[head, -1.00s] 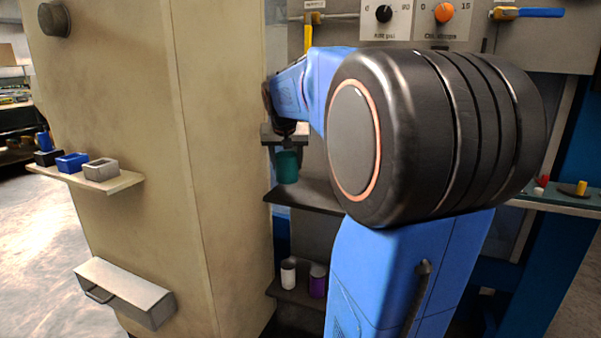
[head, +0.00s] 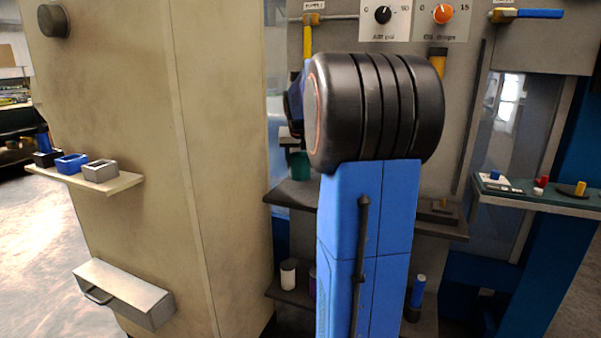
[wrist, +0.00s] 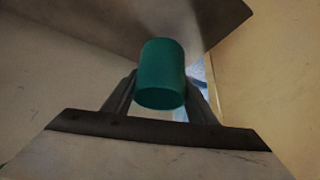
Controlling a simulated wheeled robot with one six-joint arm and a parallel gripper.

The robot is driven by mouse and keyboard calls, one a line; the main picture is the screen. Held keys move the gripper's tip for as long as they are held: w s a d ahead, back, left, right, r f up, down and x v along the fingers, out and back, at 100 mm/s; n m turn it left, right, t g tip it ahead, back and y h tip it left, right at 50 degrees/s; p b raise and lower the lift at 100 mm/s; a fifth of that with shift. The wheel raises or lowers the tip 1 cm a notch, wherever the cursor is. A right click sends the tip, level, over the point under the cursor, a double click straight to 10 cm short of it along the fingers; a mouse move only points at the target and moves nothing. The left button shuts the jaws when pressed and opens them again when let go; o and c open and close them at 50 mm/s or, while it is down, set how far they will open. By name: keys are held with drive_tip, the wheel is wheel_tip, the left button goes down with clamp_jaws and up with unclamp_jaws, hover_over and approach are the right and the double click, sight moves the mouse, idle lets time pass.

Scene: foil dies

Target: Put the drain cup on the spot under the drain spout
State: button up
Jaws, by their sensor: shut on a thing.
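A teal cup (wrist: 161,76) is held between the two fingers of my gripper (wrist: 163,92) in the wrist view. In the head view a little of the teal cup (head: 299,164) shows left of my arm, above the dark middle shelf (head: 290,193) and apart from it. My arm hides most of the gripper there. I cannot make out the drain spout or the marked spot under it.
A white cup (head: 288,273) stands on the lower shelf, with a purple cup (head: 313,279) mostly hidden beside it. The tall beige cabinet (head: 120,140) is close on the left. A side shelf (head: 540,197) holds small parts.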

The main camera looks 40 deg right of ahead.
sight(300, 171)
drive_tip(key=shift+w+d+f, duration=0.1)
drive_tip(key=shift+d+f, duration=0.05)
drive_tip(key=shift+f, duration=1.8)
drive_tip(key=shift+f, duration=0.15)
drive_tip(key=o, duration=1.1)
